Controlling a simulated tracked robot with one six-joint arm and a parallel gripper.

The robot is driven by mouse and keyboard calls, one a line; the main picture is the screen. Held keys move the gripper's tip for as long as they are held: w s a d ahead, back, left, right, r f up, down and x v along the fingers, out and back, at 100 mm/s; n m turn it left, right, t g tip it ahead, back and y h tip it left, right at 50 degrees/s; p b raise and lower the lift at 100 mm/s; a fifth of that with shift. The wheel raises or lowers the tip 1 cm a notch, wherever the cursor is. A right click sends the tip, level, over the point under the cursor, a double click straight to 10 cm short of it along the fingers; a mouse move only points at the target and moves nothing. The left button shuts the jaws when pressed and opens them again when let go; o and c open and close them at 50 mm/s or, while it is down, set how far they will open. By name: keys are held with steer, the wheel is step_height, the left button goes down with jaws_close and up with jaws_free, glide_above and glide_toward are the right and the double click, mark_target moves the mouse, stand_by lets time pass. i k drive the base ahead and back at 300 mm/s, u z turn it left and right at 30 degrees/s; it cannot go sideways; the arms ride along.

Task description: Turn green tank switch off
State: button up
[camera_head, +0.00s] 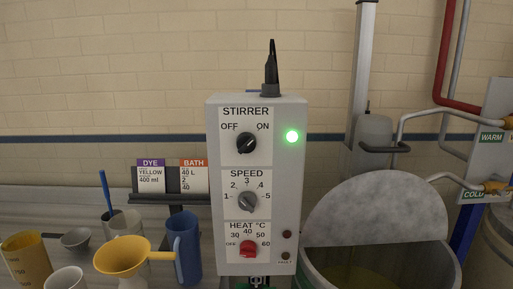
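A pale grey control box (213,190) stands upright in the middle of the view. Its top panel is labelled STIRRER, with OFF at the left and ON at the right. The black stirrer knob (247,143) appears turned toward ON. A green lamp (292,136) beside it is lit. A round grey tank (440,274) with yellowish liquid and a raised lid (365,215) stands at the right. No tank that is clearly green shows. My gripper is not in view.
Yellow jug (25,262), yellow funnel (122,256), blue jug (185,245) and white cup (66,279) crowd the lower left. A card rack (170,198) stands behind. Pipes and WARM and COLD taps are at the right. The space before the box's upper face looks clear.

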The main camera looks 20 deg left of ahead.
mark_target(246, 142)
steer(key=k, duration=1.55)
steer(key=u, duration=0.8)
steer(key=i, duration=1)
steer(key=z, duration=0.05)
